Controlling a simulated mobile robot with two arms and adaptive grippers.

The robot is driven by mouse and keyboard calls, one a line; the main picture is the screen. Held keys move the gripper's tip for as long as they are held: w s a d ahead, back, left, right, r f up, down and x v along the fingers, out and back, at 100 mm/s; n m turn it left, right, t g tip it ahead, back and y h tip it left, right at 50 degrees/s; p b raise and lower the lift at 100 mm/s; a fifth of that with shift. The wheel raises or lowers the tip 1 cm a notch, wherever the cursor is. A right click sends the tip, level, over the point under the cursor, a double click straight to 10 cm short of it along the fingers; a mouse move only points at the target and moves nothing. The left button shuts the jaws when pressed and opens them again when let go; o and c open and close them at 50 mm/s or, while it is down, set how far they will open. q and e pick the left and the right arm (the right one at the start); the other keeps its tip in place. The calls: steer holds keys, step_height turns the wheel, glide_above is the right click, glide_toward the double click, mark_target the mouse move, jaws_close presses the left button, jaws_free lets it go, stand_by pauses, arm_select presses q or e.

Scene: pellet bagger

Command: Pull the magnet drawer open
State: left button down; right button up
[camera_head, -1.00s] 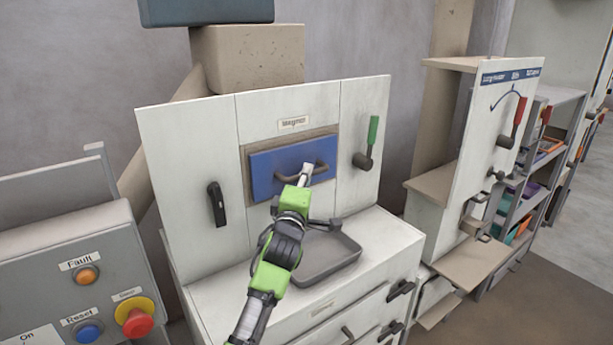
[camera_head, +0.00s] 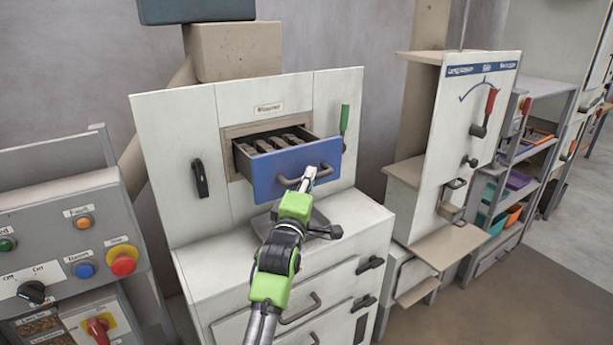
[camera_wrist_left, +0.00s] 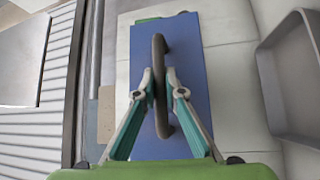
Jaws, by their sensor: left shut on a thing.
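The magnet drawer (camera_head: 268,174) has a blue front and stands partly pulled out of the white cabinet, with several dark bars visible inside. Its dark curved handle (camera_head: 290,184) is on the front. My left gripper (camera_head: 308,176) is at the handle. In the left wrist view, the fingers of my left gripper (camera_wrist_left: 160,88) are closed on the handle (camera_wrist_left: 159,60) from both sides, with the blue drawer front (camera_wrist_left: 190,50) behind. My right gripper is not in view.
A grey tray (camera_head: 318,222) sits below the drawer, partly hidden by my left arm. A black handle (camera_head: 200,178) and a green lever (camera_head: 344,120) flank the drawer. A control panel (camera_head: 60,235) stands at left, and a red-levered panel (camera_head: 470,130) at right.

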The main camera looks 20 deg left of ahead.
arm_select(q)
steer(key=shift+s+d+f, duration=0.1)
steer(key=shift+d, duration=0.1)
steer(key=shift+s, duration=0.1)
steer(key=c, duration=2.3)
jaws_free()
steer(key=shift+o, duration=1.1)
steer(key=s, duration=0.7)
steer(key=shift+s+d+f, duration=0.15)
steer(key=shift+d+f, duration=0.3)
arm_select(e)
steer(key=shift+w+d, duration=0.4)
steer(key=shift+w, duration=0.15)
